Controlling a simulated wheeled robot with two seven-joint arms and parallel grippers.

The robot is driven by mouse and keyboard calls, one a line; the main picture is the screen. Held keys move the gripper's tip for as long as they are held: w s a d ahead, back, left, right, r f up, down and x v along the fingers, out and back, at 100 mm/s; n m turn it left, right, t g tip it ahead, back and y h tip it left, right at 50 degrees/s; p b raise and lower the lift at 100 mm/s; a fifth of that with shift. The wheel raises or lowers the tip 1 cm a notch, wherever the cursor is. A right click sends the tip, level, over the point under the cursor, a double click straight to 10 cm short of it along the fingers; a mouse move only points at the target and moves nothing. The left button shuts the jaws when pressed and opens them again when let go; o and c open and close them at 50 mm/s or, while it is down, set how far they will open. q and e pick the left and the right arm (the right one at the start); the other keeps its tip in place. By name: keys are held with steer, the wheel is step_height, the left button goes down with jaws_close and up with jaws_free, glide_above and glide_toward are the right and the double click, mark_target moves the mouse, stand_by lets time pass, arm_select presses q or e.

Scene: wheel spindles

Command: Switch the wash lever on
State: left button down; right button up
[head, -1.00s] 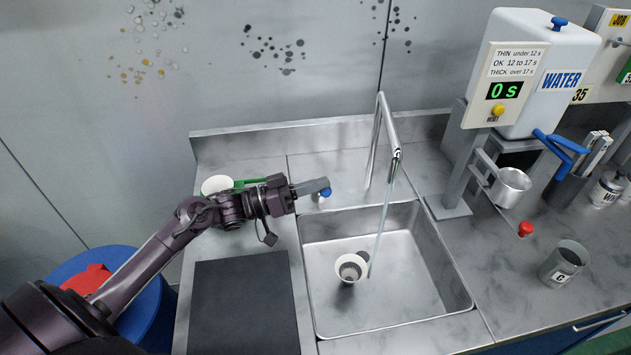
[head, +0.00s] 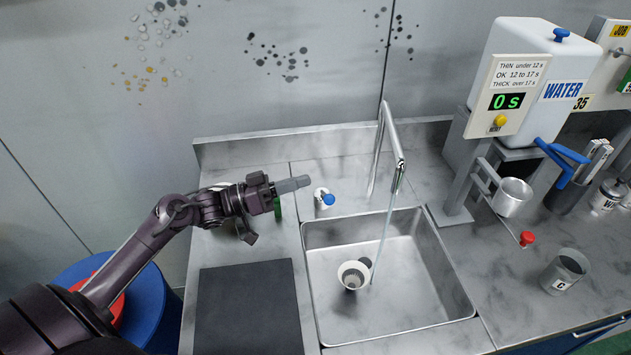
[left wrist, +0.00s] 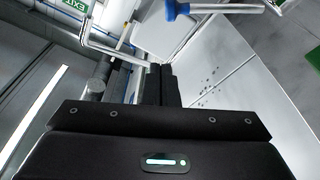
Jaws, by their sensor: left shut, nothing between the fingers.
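The wash lever (head: 325,199) is a small pale fitting with a blue knob, on the counter behind the sink's left corner. The tap (head: 385,150) stands behind the sink, and a thin stream of water (head: 383,240) runs from its spout into the basin. My left gripper (head: 304,181) is shut and empty, up and to the left of the lever and apart from it in the head view. In the left wrist view a blue-ended part (left wrist: 170,10) shows at the top edge; I cannot tell whether it is the lever. My right gripper is not in view.
The sink (head: 430,309) holds a pale ribbed cup (head: 352,275) by the stream. A dark mat (head: 250,310) lies left of it. The water tank (head: 535,75), a metal cup (head: 513,197) and a grey cup C (head: 565,272) stand right. A blue bin (head: 160,315) is at left.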

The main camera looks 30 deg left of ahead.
arm_select(q)
steer(key=shift+b+v, duration=0.4)
steer(key=shift+v, duration=1.95)
